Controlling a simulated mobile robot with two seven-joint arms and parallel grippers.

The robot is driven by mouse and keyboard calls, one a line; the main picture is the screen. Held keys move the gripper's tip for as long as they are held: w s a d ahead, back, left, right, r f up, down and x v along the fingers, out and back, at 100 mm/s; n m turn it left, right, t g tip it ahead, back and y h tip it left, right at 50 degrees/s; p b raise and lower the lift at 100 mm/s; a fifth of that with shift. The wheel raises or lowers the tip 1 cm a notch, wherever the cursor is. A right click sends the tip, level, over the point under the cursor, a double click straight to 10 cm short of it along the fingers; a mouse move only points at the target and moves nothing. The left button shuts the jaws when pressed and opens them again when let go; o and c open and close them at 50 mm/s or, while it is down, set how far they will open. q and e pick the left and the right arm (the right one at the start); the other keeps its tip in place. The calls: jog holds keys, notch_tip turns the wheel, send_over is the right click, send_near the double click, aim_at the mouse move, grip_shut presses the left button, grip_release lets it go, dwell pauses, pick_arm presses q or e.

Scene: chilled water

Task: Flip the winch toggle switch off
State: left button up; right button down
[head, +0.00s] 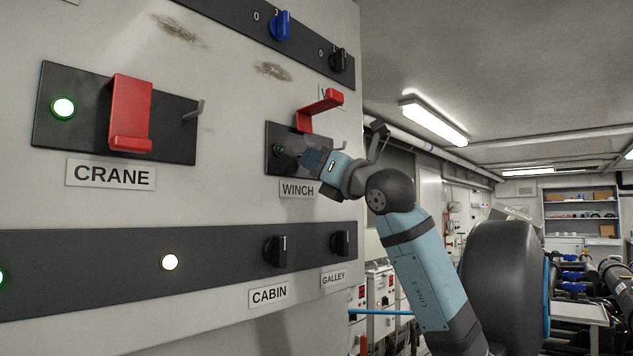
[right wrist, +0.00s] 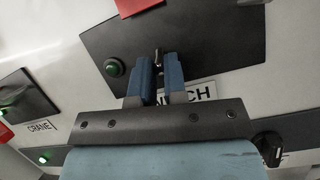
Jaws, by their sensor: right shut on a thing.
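The winch panel (head: 270,134) is a dark plate on the white wall, with its WINCH label (head: 297,189) below. Its red guard (head: 318,108) is swung up and sticks out from the plate; part of it shows at the top of the right wrist view (right wrist: 138,6). My right gripper (head: 312,159) is at the panel, below the raised guard. In the right wrist view its blue fingers are closed around the small winch toggle switch (right wrist: 158,57). The fingers hide most of the toggle. The winch lamp (right wrist: 114,67) is dim green. My left gripper is out of view.
The crane panel (head: 52,129) is to the left, with its red guard (head: 130,115) down and its lamp (head: 64,107) lit. Rotary knobs sit above and below, including the cabin knob (head: 276,250) and galley knob (head: 343,243). Open room lies to the right.

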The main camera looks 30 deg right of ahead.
pick_arm(q)
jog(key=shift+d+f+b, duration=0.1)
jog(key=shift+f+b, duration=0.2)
jog(key=shift+b, duration=0.05)
pick_arm(e)
jog(key=shift+f, duration=0.15)
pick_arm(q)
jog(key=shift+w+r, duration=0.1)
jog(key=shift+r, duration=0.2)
pick_arm(e)
jog(key=shift+t, duration=0.3)
jog(key=c, duration=1.2)
grip_release()
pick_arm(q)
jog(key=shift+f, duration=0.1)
pick_arm(e)
jog(key=shift+o, duration=0.2)
pick_arm(q)
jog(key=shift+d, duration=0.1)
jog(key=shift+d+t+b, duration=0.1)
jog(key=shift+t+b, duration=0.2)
jog(key=shift+b, duration=0.4)
pick_arm(e)
jog(key=v, duration=1.3)
jog(key=shift+s+f, duration=0.2)
jog(key=shift+f, duration=0.05)
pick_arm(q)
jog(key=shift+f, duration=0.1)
pick_arm(e)
jog(key=shift+d, duration=0.15)
